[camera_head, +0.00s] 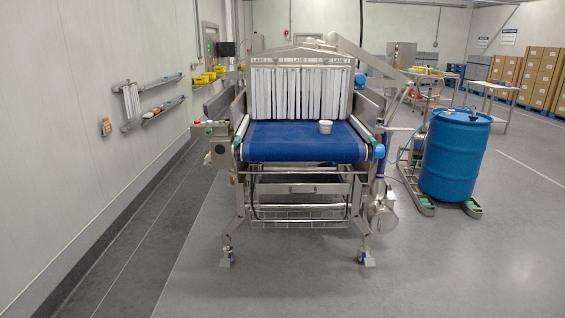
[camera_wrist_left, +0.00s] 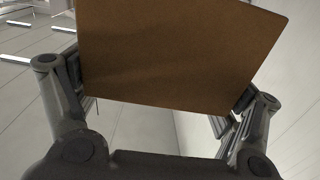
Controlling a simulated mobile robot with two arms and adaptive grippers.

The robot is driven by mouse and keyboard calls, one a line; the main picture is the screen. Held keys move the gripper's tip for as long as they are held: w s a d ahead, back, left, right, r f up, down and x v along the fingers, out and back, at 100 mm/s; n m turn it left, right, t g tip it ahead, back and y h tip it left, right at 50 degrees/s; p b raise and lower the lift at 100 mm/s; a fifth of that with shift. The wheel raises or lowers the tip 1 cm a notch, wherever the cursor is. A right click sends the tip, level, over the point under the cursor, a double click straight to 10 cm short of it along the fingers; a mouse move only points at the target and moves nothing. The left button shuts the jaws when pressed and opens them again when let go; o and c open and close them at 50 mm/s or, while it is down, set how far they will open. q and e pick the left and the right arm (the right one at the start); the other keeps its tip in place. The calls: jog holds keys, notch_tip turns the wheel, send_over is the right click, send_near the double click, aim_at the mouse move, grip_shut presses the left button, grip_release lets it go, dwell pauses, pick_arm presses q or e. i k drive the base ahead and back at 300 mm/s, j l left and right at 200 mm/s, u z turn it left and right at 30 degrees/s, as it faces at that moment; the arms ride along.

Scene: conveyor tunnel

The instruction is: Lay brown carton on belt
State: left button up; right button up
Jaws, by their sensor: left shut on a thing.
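The brown carton (camera_wrist_left: 175,50) fills much of the left wrist view, a little tilted, with one flat brown face toward the camera. My left gripper (camera_wrist_left: 160,108) is shut on the carton, with a dark finger at each side of it. The blue belt (camera_head: 290,142) of the conveyor shows in the head view, ahead in the middle. A small white tub (camera_head: 325,127) stands on the belt right of its centre. Neither gripper nor the carton shows in the head view. My right gripper is in neither view.
White strip curtains (camera_head: 300,92) hang across the tunnel mouth behind the belt. A control box (camera_head: 217,150) sits at the belt's left side. A blue drum (camera_head: 454,155) stands on a wheeled carrier to the right. The floor in front is clear.

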aim_at(282, 132)
jog(key=i+z, duration=0.5)
jog(key=i, duration=0.85)
